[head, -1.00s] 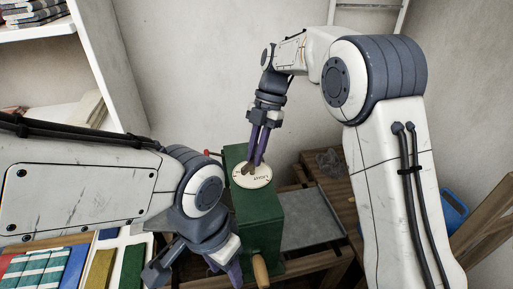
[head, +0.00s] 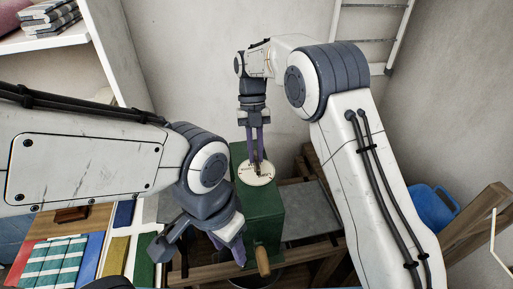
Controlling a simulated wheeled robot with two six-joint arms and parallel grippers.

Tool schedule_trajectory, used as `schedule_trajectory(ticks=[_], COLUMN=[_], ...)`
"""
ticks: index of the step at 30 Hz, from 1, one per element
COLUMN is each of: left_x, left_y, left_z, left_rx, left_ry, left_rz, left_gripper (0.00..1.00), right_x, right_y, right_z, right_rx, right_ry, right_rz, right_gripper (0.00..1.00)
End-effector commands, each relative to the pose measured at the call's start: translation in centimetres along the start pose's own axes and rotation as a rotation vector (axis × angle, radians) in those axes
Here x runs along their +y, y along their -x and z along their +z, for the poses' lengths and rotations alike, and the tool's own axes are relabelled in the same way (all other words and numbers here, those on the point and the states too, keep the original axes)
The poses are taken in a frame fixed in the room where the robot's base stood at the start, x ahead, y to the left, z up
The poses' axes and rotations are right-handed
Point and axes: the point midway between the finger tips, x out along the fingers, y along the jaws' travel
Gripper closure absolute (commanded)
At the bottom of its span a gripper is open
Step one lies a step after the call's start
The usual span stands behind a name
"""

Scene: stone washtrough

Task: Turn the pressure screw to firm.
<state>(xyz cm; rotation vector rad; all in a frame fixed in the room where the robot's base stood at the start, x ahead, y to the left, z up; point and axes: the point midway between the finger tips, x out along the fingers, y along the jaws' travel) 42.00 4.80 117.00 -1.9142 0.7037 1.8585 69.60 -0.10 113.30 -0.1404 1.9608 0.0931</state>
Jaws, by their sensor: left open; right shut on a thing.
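The pressure screw has a round cream dial (head: 244,178) with small lettering I cannot read, on top of a green box-shaped machine (head: 262,215). My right gripper (head: 257,168) points straight down over the dial and is shut on the dark screw grip (head: 258,174) at its middle. The fingers hide much of the grip, so I cannot tell which mark it points at. My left gripper (head: 205,250) is open and empty, low at the front left of the machine. A wooden handle (head: 262,262) sticks out of the machine's front.
Coloured folded cloths (head: 62,262) lie at the lower left. A grey board (head: 305,212) on a wooden frame is right of the machine. A blue container (head: 432,208) stands at the far right. White shelves (head: 50,45) fill the upper left.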

Motion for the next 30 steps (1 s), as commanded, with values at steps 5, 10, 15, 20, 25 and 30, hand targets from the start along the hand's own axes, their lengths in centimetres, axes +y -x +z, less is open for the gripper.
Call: schedule_trajectory(ticks=[5,10,15,20,25,30], left_x=[0.04,0.04,0.04,0.04,0.04,0.04], left_y=[0.47,0.55,0.54,0.54,0.54,0.54], left_z=[-0.02,-0.03,-0.03,-0.03,-0.03,-0.03], left_rx=[0.0,0.0,0.0,0.0,0.0,0.0], left_ry=[0.0,0.0,0.0,0.0,0.0,0.0], left_rz=[0.0,0.0,0.0,0.0,0.0,0.0], left_gripper=[0.5,0.5,0.5,0.5,0.5,0.5], right_x=[0.08,0.09,0.1,0.1,0.11,0.11], right_y=[0.18,0.13,0.1,0.1,0.08,0.04], right_z=[0.08,0.11,0.13,0.13,0.1,0.06], right_rx=[-0.006,-0.007,-0.008,-0.008,-0.006,-0.004], right_ry=[0.046,0.063,0.066,0.066,0.065,0.064], right_rz=[-0.019,-0.027,-0.028,-0.027,-0.027,-0.026], right_gripper=[1.0,1.0,1.0,1.0,0.55,0.55])
